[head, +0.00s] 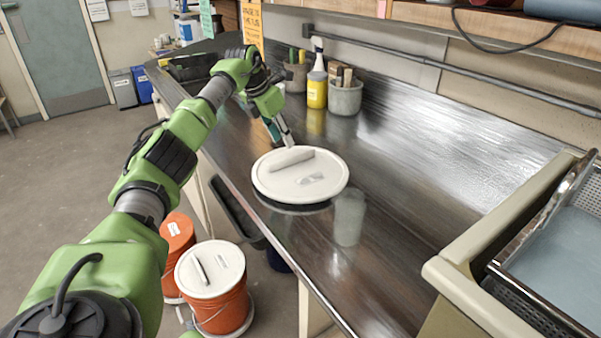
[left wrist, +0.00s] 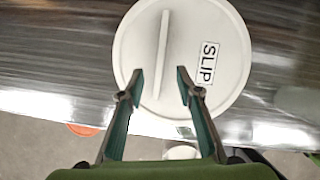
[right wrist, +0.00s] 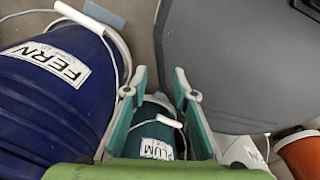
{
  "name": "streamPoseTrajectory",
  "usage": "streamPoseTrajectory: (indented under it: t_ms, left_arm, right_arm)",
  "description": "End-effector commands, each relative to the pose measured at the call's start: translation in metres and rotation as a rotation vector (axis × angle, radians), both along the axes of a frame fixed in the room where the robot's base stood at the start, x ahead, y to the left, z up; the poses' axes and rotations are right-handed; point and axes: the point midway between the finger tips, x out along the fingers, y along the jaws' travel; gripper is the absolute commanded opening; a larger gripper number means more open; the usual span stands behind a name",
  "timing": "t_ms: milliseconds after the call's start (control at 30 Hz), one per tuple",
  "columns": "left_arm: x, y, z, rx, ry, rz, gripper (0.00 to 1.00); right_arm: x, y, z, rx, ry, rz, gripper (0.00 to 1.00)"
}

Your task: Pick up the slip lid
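The slip lid (head: 325,185) is a round white lid with a raised bar handle, on the steel counter in the head view. In the left wrist view the lid (left wrist: 225,95) shows its SLIP label and its handle (left wrist: 163,55). My left gripper (head: 290,143) is at the lid's far edge in the head view. In the left wrist view my left gripper (left wrist: 160,77) is open, its fingertips on either side of the handle's lower end, with nothing held. Whether the fingers touch the lid is unclear. My right gripper (right wrist: 160,80) is open and empty above a teal PLUM bucket (right wrist: 148,140).
Orange buckets (head: 233,310) stand on the floor below the counter's front edge. A yellow spray bottle (head: 317,90) and grey crocks (head: 345,98) stand at the counter's back. A sink (head: 560,240) is at right. A blue FERN bucket (right wrist: 50,100) is beside my right gripper.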

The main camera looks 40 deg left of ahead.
Motion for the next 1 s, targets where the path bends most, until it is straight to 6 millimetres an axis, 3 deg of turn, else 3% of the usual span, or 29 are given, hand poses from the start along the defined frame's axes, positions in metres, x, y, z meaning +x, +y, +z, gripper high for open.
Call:
streamPoseTrajectory:
  t_ms: [600, 933, 967, 1000]
  left_arm:
    - [0.024, -0.003, -0.068, -0.003, -0.002, -0.001, 0.32]
    - [0.027, -0.002, -0.077, -0.001, -0.003, -0.001, 0.32]
    - [0.027, -0.002, -0.077, -0.001, -0.003, -0.001, 0.29]
    - [0.027, -0.002, -0.076, -0.001, -0.003, -0.001, 0.19]
  right_arm:
    - [0.002, 0.002, 0.015, 0.002, -0.003, -0.001, 0.25]
    - [0.004, 0.001, 0.015, 0.001, -0.006, -0.001, 0.25]
    - [0.005, 0.001, 0.015, 0.002, -0.007, -0.001, 0.25]
    - [0.005, 0.001, 0.015, 0.002, -0.007, -0.001, 0.25]
